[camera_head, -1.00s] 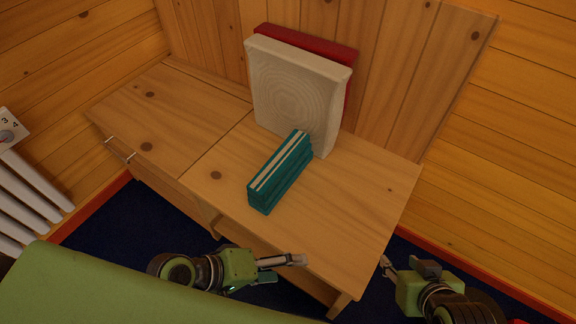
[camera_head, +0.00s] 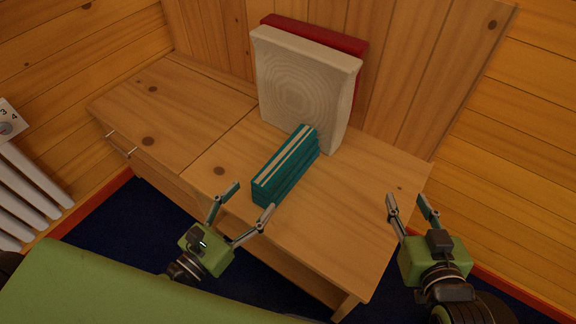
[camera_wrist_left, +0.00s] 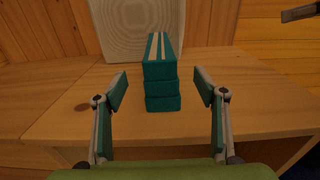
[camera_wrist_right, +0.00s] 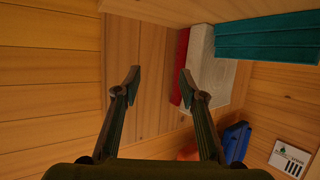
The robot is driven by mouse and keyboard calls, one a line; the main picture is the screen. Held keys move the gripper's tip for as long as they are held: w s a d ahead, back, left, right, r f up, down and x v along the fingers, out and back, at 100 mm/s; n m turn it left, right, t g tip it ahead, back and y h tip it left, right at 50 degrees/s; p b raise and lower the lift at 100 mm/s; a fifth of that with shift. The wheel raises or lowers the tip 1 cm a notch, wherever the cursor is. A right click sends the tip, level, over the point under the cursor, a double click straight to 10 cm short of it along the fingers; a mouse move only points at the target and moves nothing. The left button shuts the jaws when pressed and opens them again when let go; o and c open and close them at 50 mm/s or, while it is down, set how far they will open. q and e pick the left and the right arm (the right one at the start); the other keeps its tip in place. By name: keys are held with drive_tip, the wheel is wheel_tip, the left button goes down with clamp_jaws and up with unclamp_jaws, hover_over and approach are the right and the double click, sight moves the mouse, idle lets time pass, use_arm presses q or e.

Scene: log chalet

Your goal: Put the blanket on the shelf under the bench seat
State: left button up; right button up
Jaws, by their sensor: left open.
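The blanket (camera_head: 286,167) is a folded teal stack with pale stripes on top, lying on the wooden bench seat (camera_head: 365,205). My left gripper (camera_head: 247,202) is open at the seat's front edge, in front of the blanket. In the left wrist view the blanket (camera_wrist_left: 161,88) shows between the spread fingers, beyond their tips, and nothing is held. My right gripper (camera_head: 408,200) is open and empty beside the seat's right end. In the right wrist view the blanket (camera_wrist_right: 268,38) is at the upper right. The shelf under the seat is hidden from the head view by the seat.
A cream cushion (camera_head: 300,90) and a red cushion (camera_head: 320,42) lean upright against the backrest behind the blanket. A white radiator (camera_head: 30,185) stands at the left. The right wrist view shows a blue object (camera_wrist_right: 236,141) and a white label (camera_wrist_right: 290,158). The seat's right part is clear.

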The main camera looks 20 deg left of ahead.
sight(279, 164)
use_arm(q)
drive_tip(key=x, duration=0.6)
drive_tip(key=shift+w+d, duration=0.1)
drive_tip(key=shift+w, duration=0.2)
drive_tip(key=x, duration=0.4)
drive_tip(key=shift+r+p, duration=0.25)
drive_tip(key=shift+p, duration=0.1)
drive_tip(key=shift+w+d, duration=0.25)
drive_tip(key=shift+w, duration=0.35)
drive_tip(key=c, duration=1.4)
use_arm(e)
drive_tip(key=s+f+g, duration=0.1)
drive_tip(key=s+d+f+g, duration=0.1)
drive_tip(key=f, duration=0.1)
drive_tip(key=shift+f+h, duration=0.2)
drive_tip(key=shift+h, duration=0.2)
drive_tip(key=shift+s, duration=0.1)
